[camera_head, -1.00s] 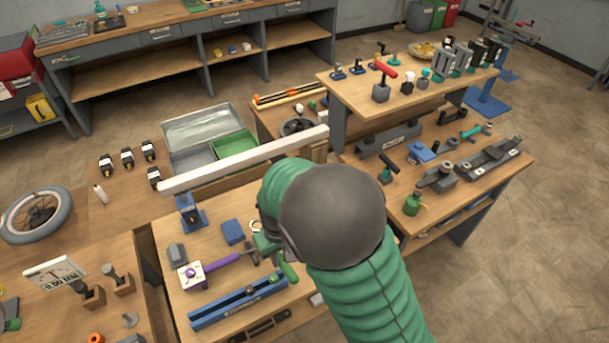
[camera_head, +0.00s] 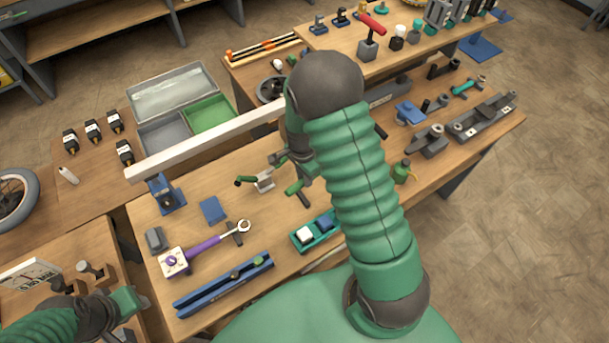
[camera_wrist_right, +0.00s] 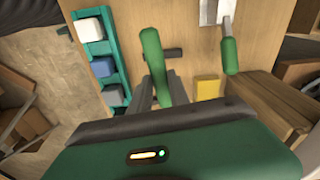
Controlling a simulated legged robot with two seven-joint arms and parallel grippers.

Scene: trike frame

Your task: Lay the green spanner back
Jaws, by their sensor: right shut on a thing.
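My right gripper (camera_head: 287,166) is shut on the green spanner (camera_head: 294,187) above the workbench, to the right of a toggle clamp. In the right wrist view the gripper's dark fingers (camera_wrist_right: 160,92) close around the spanner's rounded green length (camera_wrist_right: 153,55). Its other end is hidden by the gripper and forearm. My left gripper (camera_head: 125,300) is low at the left, beside the gauge stand; whether it is open I cannot tell.
The toggle clamp (camera_head: 262,181) has a green handle. A purple-handled wrench (camera_head: 205,245), a blue rail (camera_head: 222,285) and a teal tray of blocks (camera_head: 318,232) lie on the bench. A long white beam (camera_head: 200,146) runs across behind.

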